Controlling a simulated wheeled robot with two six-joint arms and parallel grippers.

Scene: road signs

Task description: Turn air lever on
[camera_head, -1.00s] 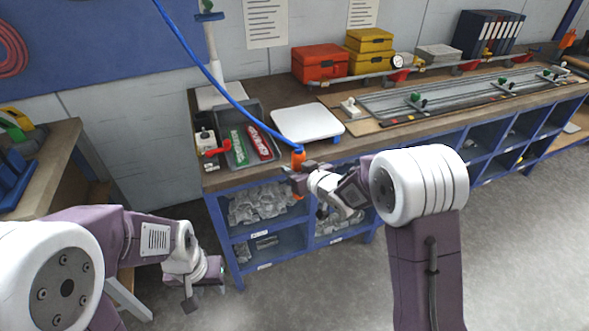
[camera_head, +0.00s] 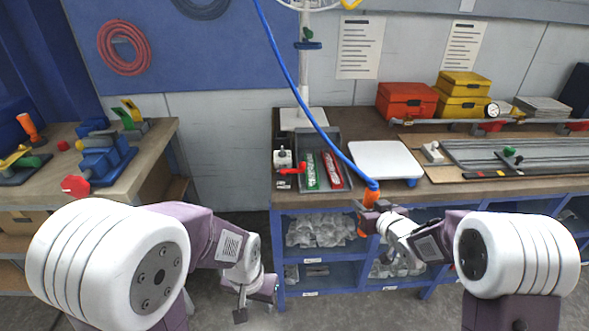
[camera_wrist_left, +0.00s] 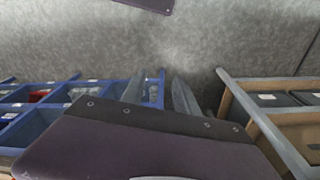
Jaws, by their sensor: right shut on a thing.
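A small valve box (camera_head: 283,159) with a red lever (camera_head: 291,171) stands on the workbench, left of a grey tray. The lever sticks out to the right. My right gripper (camera_head: 369,205) is shut on the orange end piece (camera_head: 372,189) of a blue hose (camera_head: 310,103), at the bench's front edge. My left gripper (camera_head: 243,309) hangs low in front of the bench, below and left of the lever and well apart from it. In the left wrist view its fingers (camera_wrist_left: 160,95) are apart with nothing between them, above grey floor.
The grey tray (camera_head: 342,135) holds a green and a red packet. A white plate (camera_head: 385,160) lies right of it. A second bench (camera_head: 160,140) with blue fixtures stands at the left. Floor shows between the benches.

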